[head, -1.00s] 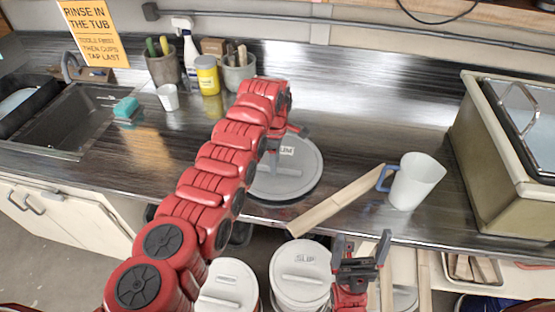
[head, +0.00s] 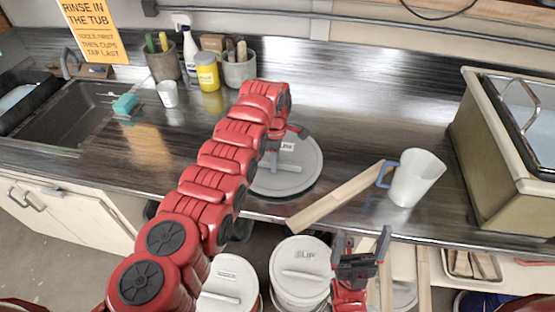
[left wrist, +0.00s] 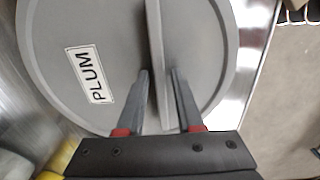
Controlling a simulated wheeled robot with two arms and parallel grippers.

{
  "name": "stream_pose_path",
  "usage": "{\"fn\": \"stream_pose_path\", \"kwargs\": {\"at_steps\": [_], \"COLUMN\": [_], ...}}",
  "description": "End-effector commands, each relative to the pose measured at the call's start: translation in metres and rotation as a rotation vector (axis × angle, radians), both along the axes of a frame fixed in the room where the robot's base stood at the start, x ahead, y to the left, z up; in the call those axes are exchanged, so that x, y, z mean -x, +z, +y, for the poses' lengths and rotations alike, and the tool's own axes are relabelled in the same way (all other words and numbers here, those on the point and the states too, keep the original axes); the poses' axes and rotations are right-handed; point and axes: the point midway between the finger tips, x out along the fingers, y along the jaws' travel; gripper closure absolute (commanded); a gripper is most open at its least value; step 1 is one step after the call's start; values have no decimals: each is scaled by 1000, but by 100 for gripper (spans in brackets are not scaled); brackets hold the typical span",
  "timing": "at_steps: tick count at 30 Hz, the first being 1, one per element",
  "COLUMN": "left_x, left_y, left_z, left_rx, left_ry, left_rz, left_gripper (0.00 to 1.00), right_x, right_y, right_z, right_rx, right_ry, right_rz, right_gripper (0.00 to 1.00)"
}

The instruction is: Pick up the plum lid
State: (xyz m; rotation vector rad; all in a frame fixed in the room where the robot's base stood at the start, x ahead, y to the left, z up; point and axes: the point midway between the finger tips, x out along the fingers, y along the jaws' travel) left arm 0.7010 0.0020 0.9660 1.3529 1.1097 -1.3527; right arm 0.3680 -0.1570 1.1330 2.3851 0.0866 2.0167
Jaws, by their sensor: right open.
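The plum lid (head: 270,187) is a round grey lid with a raised bar handle and a white label. It lies on the counter behind my left arm. In the left wrist view the plum lid (left wrist: 60,45) shows its PLUM label and its handle (left wrist: 156,35). My left gripper (left wrist: 159,72) has one finger on each side of the handle, very close to it; whether they press on it I cannot tell. In the head view my left gripper (head: 272,160) is over the lid, partly hidden by the arm. My right gripper (head: 360,255) is open and empty at the counter's front edge.
Two lidded buckets, one at left (head: 230,285) and one marked SLIP (head: 302,265), stand below the counter's front. A large bin (head: 485,165) is at right. The back middle counter is clear.

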Motion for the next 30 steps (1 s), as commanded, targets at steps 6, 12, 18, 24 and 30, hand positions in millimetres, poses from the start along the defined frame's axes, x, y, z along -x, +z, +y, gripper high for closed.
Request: {"fn": "stream_pose_path", "kwargs": {"at_steps": [6,12,18,24,30], "left_x": [0,0,0,0,0], "left_y": [0,0,0,0,0], "left_z": [0,0,0,0,0], "left_rx": [0,0,0,0,0], "left_ry": [0,0,1,1,1], "left_rz": [0,0,0,0,0], "left_gripper": [100,100,100,100,100], "right_x": [0,0,0,0,0], "right_y": [0,0,0,0,0], "right_z": [0,0,0,0,0], "right_rx": [0,0,0,0,0], "right_ry": [0,0,0,0,0], "right_rz": [0,0,0,0,0], "right_gripper": [8,8,8,8,8]}}
